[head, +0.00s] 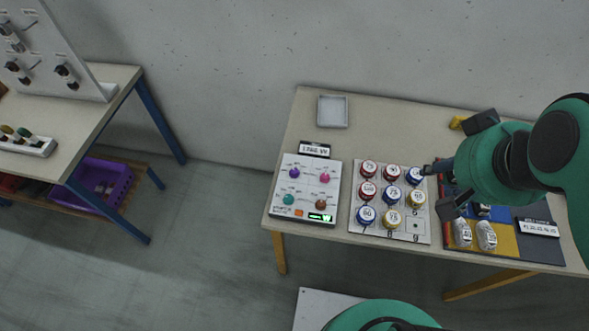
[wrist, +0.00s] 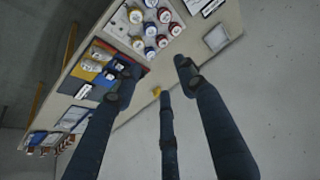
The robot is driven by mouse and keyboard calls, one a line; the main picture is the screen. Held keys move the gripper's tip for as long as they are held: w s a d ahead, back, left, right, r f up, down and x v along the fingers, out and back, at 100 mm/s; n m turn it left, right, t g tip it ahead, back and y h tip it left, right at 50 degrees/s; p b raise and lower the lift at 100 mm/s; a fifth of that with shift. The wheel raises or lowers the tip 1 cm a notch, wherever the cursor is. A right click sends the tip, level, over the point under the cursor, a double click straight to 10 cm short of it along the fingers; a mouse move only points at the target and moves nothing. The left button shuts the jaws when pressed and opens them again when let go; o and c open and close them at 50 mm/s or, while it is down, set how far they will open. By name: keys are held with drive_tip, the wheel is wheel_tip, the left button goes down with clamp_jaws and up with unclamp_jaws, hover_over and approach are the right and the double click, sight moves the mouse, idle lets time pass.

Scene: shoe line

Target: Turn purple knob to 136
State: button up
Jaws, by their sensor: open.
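The purple knob (head: 294,173) sits at the upper left of a white control panel (head: 333,165) on the table's left side. A pink knob (head: 325,177), a teal knob (head: 288,199) and a brown knob (head: 320,204) share the panel. A small green-lit display (head: 320,217) is at its lower right; its digits are too small to read. My gripper (head: 452,172) is open and empty over the table's right part, well right of the panel. Its spread fingers (wrist: 158,85) show in the wrist view, where the purple knob is not seen.
A white board with several round numbered red, blue and yellow pieces (head: 390,195) lies between panel and gripper. A grey tray (head: 332,111) and a dark label (head: 314,149) lie behind the panel. Another table (head: 105,90) stands at the left, with floor between.

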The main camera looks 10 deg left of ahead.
drive_tip(key=w+a+f+g, duration=0.25)
drive_tip(key=w+a, duration=0.35)
drive_tip(key=w, duration=0.3)
drive_tip(key=m+g, duration=0.1)
drive_tip(key=g, duration=0.2)
hover_over(294, 171)
wheel_tip(294, 171, down, 23)
drive_tip(key=shift+d+f+y, duration=0.15)
drive_tip(key=shift+d+y, duration=0.15)
drive_tip(key=shift+d, duration=0.1)
drive_tip(key=f+b, duration=0.1)
drive_tip(key=f, duration=0.3)
drive_tip(key=f+b, duration=0.1)
drive_tip(key=f, duration=0.4)
drive_tip(key=f+b, duration=0.1)
drive_tip(key=f, duration=0.3)
drive_tip(key=shift+a+f, duration=0.3)
drive_tip(key=shift+f, duration=0.1)
drive_tip(key=shift+c, duration=0.5)
